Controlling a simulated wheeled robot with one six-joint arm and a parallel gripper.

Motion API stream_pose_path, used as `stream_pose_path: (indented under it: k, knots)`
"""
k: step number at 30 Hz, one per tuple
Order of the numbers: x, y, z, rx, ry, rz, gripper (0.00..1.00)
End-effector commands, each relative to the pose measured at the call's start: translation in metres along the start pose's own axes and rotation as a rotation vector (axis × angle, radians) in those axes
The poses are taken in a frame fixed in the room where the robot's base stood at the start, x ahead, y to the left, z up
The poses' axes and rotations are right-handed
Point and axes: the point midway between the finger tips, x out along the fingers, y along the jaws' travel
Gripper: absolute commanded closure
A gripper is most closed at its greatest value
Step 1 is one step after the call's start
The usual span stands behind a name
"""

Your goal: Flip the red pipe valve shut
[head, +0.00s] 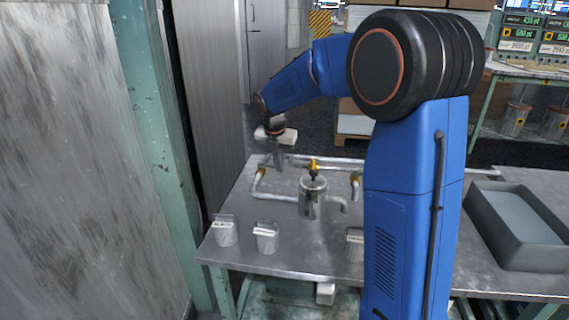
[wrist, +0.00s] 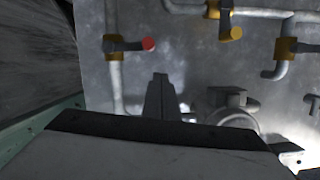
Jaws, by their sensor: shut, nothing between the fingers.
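The red valve's handle (wrist: 148,43) shows in the wrist view as a dark lever with a round red tip. It points right from a yellow fitting (wrist: 111,44) on the left upright-running pipe (wrist: 117,82), lying across that pipe. In the head view its yellow fitting (head: 261,171) shows at the left of the tubing, but I cannot make out the red tip. My gripper (wrist: 160,78) is shut and empty, with its fingertips just below the red tip in the wrist view and apart from it. In the head view my gripper (head: 279,168) points down over the table.
A yellow-tipped valve (wrist: 230,32) and another dark-levered valve (wrist: 287,46) are to the right. Several labelled beakers (head: 225,233) line the table's front edge. A grey tray (head: 507,223) is at right. A green post (head: 160,150) stands left.

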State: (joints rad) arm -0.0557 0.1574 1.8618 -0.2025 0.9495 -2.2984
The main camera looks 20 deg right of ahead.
Motion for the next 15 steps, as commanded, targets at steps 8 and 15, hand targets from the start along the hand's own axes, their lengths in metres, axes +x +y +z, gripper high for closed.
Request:
stream_pose_path:
  k: [8,15]
  knots:
    - [-0.035,0.000,-0.004,0.000,-0.001,0.001,1.00]
    - [-0.074,-0.004,-0.003,0.000,-0.001,0.001,1.00]
